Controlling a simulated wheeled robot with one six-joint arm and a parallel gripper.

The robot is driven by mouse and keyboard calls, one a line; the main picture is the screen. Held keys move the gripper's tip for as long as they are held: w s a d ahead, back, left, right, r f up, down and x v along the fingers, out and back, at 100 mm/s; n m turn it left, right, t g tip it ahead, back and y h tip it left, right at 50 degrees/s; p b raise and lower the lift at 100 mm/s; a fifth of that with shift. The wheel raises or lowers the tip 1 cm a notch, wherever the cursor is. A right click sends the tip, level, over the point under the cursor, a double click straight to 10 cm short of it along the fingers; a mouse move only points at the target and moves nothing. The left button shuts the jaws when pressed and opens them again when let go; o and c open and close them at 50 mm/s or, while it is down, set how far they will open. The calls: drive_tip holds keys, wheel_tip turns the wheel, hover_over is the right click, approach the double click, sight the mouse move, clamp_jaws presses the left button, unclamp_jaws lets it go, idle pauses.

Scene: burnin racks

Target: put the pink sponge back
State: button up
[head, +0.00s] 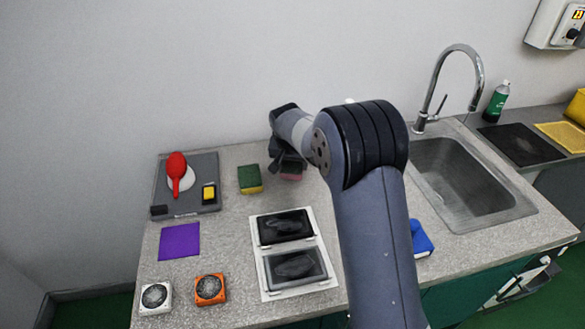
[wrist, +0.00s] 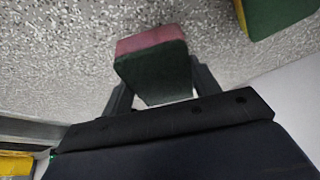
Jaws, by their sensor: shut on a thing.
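The pink sponge (wrist: 150,42) has a pink layer and a dark green layer. My gripper (wrist: 152,78) is shut on it, with one finger at each side in the wrist view. In the head view the pink sponge (head: 292,174) shows under my gripper (head: 287,164), low over the grey speckled counter. My gripper hides part of it there. I cannot tell whether it touches the counter.
A green and yellow sponge (head: 250,180) stands just left of my gripper. A grey tray (head: 204,163) with a red-handled item is further left. A purple cloth (head: 179,241), a white mat with two black panels (head: 285,227) and a sink (head: 460,185) lie around.

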drive_tip(key=shift+f, duration=1.3)
drive_tip(key=o, duration=0.9)
drive_tip(key=b+v, duration=0.1)
drive_tip(key=v, duration=1.1)
